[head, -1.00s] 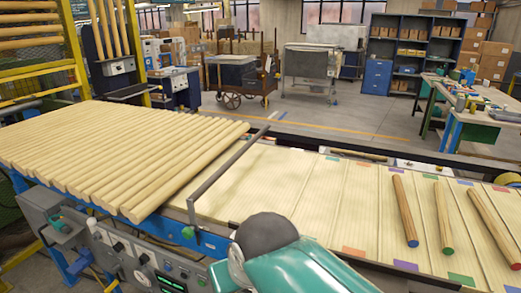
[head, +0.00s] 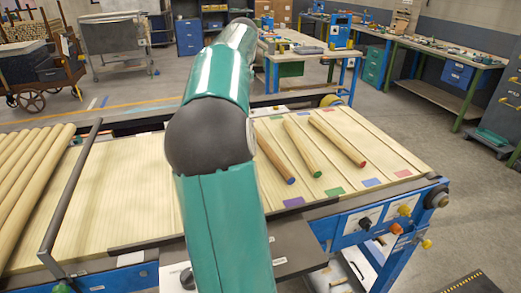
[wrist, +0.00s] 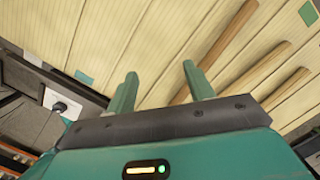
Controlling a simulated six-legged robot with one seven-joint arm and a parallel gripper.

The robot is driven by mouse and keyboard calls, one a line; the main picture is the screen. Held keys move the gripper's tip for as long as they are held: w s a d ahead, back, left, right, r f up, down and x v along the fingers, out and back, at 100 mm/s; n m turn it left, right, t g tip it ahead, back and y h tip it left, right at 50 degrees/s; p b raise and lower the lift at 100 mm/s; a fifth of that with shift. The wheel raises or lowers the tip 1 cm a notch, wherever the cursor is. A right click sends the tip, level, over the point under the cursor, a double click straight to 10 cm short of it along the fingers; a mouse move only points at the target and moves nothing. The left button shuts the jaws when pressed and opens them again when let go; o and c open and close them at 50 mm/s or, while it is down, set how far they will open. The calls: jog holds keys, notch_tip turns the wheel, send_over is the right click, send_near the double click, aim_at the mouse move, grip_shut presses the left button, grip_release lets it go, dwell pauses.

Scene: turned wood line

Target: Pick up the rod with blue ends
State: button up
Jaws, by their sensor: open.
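The rod with a blue end (head: 275,158) lies on the pale wooden conveyor bed in the head view, just right of my arm. It is the leftmost of three loose rods, and its near end shows blue. Beside it lie a rod with a green end (head: 303,148) and a rod with a red end (head: 338,139). My gripper (wrist: 160,85) shows in the wrist view with two green fingers apart and nothing between them. Three rods lie beyond and right of the fingers there; their end colours cannot be told. In the head view the gripper is hidden.
The slatted conveyor bed (head: 132,190) carries coloured patches, such as a purple one (head: 293,202). A metal bar (head: 70,190) crosses the bed at left, beside packed rods (head: 22,180). A control panel with knobs (head: 372,218) is at the bed's right end.

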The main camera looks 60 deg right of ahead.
jog(key=s+d+f+m+g, duration=0.25)
jog(key=s+d+m, duration=0.25)
jog(key=d+m, duration=0.45)
send_over(268, 147)
jog(key=shift+n+t, duration=0.25)
jog(key=shift+n, duration=0.2)
jog(key=f, duration=0.9)
jog(key=shift+w+d+f, duration=0.2)
jog(key=shift+w+d, duration=0.05)
jog(key=shift+s+a+f, duration=0.1)
jog(key=shift+f, duration=0.8)
jog(key=shift+s+a+f, duration=0.15)
jog(key=shift+f, duration=0.7)
jog(key=shift+s+a+f, duration=0.1)
jog(key=shift+f, duration=0.8)
grip_shut()
jog(key=shift+r, duration=0.1)
